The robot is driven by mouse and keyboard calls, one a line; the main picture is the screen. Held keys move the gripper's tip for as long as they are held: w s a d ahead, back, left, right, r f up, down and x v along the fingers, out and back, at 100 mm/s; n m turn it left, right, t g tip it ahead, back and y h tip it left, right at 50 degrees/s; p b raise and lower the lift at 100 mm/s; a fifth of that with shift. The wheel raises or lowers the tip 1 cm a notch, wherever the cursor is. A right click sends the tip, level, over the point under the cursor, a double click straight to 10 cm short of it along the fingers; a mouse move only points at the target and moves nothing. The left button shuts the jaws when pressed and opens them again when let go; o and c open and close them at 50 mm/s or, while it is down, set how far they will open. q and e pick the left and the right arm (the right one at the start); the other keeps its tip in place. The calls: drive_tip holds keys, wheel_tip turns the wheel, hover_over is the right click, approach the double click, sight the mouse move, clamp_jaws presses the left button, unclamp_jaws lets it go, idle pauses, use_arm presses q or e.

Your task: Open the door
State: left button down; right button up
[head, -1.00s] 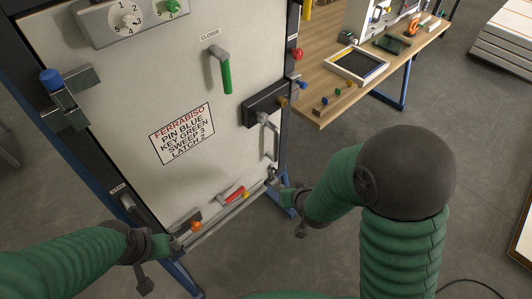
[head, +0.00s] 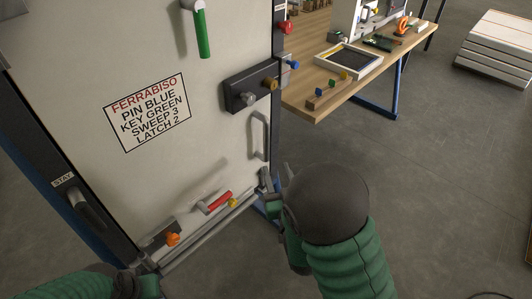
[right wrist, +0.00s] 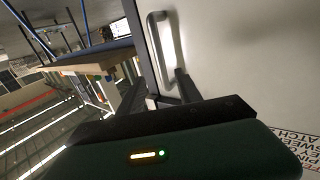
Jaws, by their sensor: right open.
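The white door (head: 80,60) fills the left of the head view and looks shut in its dark frame. A silver pull handle (head: 258,135) stands upright near its right edge. My right gripper (head: 271,181) is just below and right of this handle, partly hidden by my forearm. In the right wrist view, the handle (right wrist: 165,45) lies just beyond the spread fingers of my open right gripper (right wrist: 163,88); they look apart from it. My left gripper (head: 145,272) is at the door's bottom left, mostly hidden, its jaws unclear.
The door carries a green-gripped lever (head: 202,32), a dark lock box (head: 236,95), an instruction sign (head: 147,112), a red-handled lever (head: 218,203) and an orange knob (head: 172,239). A wooden workbench (head: 300,97) stands to the right. Grey floor (head: 440,170) is clear there.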

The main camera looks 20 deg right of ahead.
sight(267, 143)
drive_tip(key=w+b, duration=0.2)
drive_tip(key=w, duration=0.2)
drive_tip(key=w+b, duration=0.2)
drive_tip(key=w, duration=0.3)
drive_tip(key=w+d+b, duration=0.1)
drive_tip(key=w+b, duration=0.1)
drive_tip(key=w, duration=0.2)
drive_tip(key=shift+w+b, duration=0.4)
use_arm(q)
drive_tip(key=s+x, duration=0.1)
drive_tip(key=x, duration=0.7)
drive_tip(key=shift+s+f, duration=0.3)
drive_tip(key=shift+s, duration=0.1)
use_arm(e)
clamp_jaws()
drive_tip(key=shift+a, duration=0.1)
